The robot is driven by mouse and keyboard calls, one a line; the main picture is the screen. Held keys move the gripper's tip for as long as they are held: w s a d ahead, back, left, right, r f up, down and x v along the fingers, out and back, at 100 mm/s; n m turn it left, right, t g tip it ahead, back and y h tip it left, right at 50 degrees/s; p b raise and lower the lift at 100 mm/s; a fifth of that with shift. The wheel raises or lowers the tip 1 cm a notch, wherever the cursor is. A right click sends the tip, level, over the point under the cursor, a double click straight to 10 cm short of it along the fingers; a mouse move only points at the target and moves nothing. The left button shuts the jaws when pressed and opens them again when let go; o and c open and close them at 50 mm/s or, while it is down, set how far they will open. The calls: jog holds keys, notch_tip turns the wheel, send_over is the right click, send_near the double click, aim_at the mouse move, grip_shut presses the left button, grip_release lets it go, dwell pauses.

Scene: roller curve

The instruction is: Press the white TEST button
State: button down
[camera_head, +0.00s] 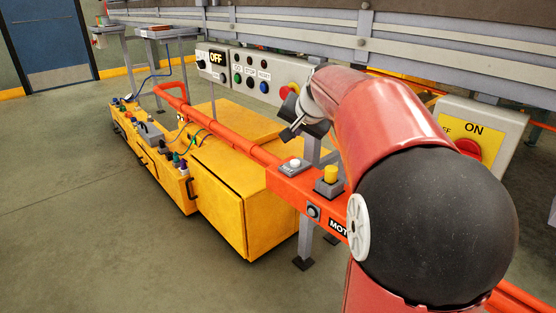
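A small white button (295,163) sits on a grey base on top of the orange rail. No TEST label can be read on it in this view. My gripper (289,133) is a short way above and behind it in the picture, apart from it. The gripper is dark and partly hidden by my red arm, and I cannot tell whether its fingers are open or shut.
A yellow button (330,174) stands right of the white one on the orange rail (232,143). A control panel (247,73) with several buttons and a red knob is behind my gripper. A yellow cabinet (232,190) stands below.

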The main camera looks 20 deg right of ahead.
jog(key=m, duration=0.2)
send_over(296, 163)
jog(key=shift+f+n+t, duration=0.1)
jog(key=shift+n+t, duration=0.2)
jog(key=shift+f, duration=0.15)
notch_tip(296, 163, down, 9)
jog(key=b, duration=0.7)
jog(key=shift+r, duration=0.2)
dwell(1.3)
jog(key=shift+f+b, duration=0.4)
jog(key=shift+b, duration=0.15)
jog(key=shift+f+b, duration=0.4)
jog(key=shift+f, duration=0.1)
dwell(0.4)
dwell(0.3)
jog(key=shift+r+p, duration=0.75)
jog(key=shift+r, duration=0.15)
